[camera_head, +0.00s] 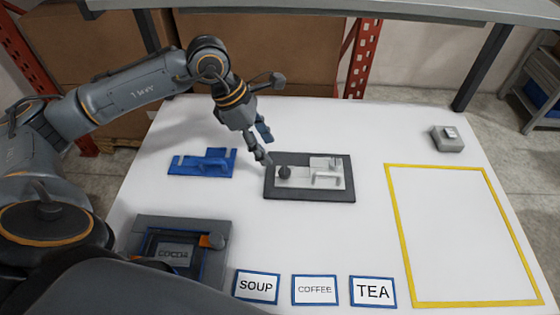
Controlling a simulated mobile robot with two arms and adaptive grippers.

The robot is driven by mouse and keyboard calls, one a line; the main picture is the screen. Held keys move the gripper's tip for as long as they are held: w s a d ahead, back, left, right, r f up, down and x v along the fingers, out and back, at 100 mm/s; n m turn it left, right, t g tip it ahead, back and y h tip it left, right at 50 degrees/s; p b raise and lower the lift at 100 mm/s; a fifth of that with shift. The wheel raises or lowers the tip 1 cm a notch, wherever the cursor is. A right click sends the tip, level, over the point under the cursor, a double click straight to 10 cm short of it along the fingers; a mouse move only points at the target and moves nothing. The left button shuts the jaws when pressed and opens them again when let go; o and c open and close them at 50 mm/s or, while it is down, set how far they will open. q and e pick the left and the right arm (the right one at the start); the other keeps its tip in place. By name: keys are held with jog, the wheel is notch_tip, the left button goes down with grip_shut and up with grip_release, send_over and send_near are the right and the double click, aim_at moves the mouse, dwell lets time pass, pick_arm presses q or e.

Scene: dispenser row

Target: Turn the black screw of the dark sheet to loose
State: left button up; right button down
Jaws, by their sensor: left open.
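The dark sheet (340,192) lies flat on the white table near the middle, with a light grey plate and fixture (322,177) on it. The black screw (284,172) is a round dark knob at the left end of that fixture. My left gripper (265,147) is open, above and just left of the black screw. One fingertip looks close to the knob; I cannot tell whether it touches. My right gripper is not in view.
A blue fixture (202,163) lies left of the dark sheet. A dark device (211,262) with an orange part is at the front left. Cards reading SOUP (257,286), COFFEE (314,290) and TEA (373,292) lie at the front. A yellow outlined area (450,299) is empty; a grey block (447,144) stands behind it.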

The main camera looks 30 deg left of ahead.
aim_at(282, 171)
pick_arm(q)
jog(key=p+x, duration=0.1)
jog(key=x, duration=0.6)
jog(key=shift+w+d+f, duration=0.15)
jog(key=shift+w+f, duration=0.05)
jog(key=shift+w+d+f, duration=0.1)
jog(key=shift+f, duration=0.35)
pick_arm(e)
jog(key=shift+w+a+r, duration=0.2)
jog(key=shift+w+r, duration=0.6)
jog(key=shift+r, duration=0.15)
pick_arm(q)
grip_shut()
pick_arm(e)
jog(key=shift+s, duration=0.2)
